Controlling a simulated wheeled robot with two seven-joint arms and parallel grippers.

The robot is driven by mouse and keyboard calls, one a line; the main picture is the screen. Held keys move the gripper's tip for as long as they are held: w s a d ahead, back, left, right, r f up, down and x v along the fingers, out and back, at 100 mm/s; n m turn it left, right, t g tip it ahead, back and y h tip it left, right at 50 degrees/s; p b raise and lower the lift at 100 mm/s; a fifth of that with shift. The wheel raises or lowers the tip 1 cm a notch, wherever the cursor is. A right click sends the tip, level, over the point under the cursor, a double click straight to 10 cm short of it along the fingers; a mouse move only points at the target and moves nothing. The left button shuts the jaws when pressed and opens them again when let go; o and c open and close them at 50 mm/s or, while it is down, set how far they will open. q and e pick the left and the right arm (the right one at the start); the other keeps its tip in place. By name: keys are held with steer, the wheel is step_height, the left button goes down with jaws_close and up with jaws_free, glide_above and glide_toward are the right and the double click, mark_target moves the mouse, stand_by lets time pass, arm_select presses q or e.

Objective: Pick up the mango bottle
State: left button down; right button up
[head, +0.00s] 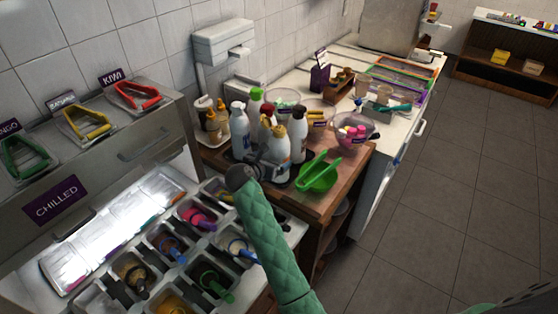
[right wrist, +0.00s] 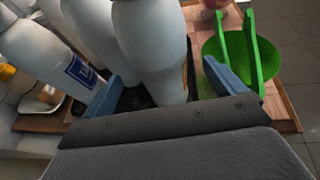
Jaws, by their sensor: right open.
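The bottle with the yellow-orange top (head: 275,148), likely the mango bottle, is white and stands upright at the front of a cluster of bottles on the wooden cart. Its label cannot be read. My right gripper (head: 268,170) is low at this bottle's near side and hides its lower part. In the right wrist view, my right gripper (right wrist: 164,73) is open, with its blue fingers apart on either side of a white bottle (right wrist: 152,40) with an orange label edge. Whether the fingers touch it I cannot tell. My left gripper is not in view.
Other white bottles stand close by, with a brown-topped one (head: 299,130) to the right and a white-topped one (head: 239,130) to the left. A green scoop-like bowl (head: 318,174) lies just right. Topping bins (head: 170,245) are at front left. A clear bowl (head: 352,135) stands behind.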

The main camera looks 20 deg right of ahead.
steer(key=shift+w+d+p, duration=0.4)
steer(key=shift+p, duration=0.05)
steer(key=p+x, duration=0.2)
steer(key=x, duration=0.1)
steer(key=shift+w+d+f+p, duration=0.2)
steer(key=shift+f+p, duration=0.05)
steer(key=shift+p, duration=0.1)
steer(key=shift+w+d+f, duration=0.25)
steer(key=shift+w+f, duration=0.05)
steer(key=shift+f, duration=0.05)
steer(key=c, duration=0.9)
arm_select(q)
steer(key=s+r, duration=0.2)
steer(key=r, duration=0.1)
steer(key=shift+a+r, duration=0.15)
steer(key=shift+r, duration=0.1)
arm_select(e)
steer(key=shift+r, duration=0.15)
steer(key=shift+c, duration=0.7)
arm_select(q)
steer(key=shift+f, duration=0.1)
